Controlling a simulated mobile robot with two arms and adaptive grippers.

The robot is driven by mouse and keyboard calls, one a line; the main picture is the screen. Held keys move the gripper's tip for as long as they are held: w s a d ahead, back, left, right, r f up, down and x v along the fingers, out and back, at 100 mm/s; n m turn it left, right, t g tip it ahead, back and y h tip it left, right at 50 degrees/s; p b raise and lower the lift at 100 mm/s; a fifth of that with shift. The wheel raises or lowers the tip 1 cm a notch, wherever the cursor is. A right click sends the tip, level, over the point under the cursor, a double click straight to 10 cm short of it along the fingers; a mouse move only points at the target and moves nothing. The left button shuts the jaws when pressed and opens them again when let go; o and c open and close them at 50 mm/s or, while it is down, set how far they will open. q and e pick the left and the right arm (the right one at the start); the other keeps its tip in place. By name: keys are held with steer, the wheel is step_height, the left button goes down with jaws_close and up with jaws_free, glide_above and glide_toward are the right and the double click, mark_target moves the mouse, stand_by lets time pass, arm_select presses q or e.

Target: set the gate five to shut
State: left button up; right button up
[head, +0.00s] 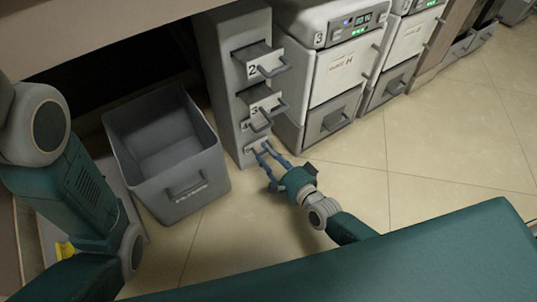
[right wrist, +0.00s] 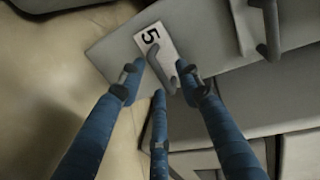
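The grey rack column (head: 216,62) carries a stack of numbered gates with handles. Gate five is the lowest; its front (head: 257,146) is partly hidden by my right gripper in the head view. In the right wrist view its white label "5" (right wrist: 151,38) and grey handle (right wrist: 161,68) show clearly. My right gripper (head: 265,157) is at gate five, its blue fingers spread. In the wrist view the fingertips (right wrist: 160,78) lie around the handle, with gaps showing. I cannot tell whether any finger touches it, or how far gate five stands out. My left gripper is out of view.
Gate two (head: 258,60) and gate three (head: 262,98) stick out above. A grey open bin (head: 192,195) stands left of the rack. White machines (head: 340,60) stand right of it. The tiled floor (head: 440,140) at right is clear.

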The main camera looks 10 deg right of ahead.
steer(key=v, duration=1.2)
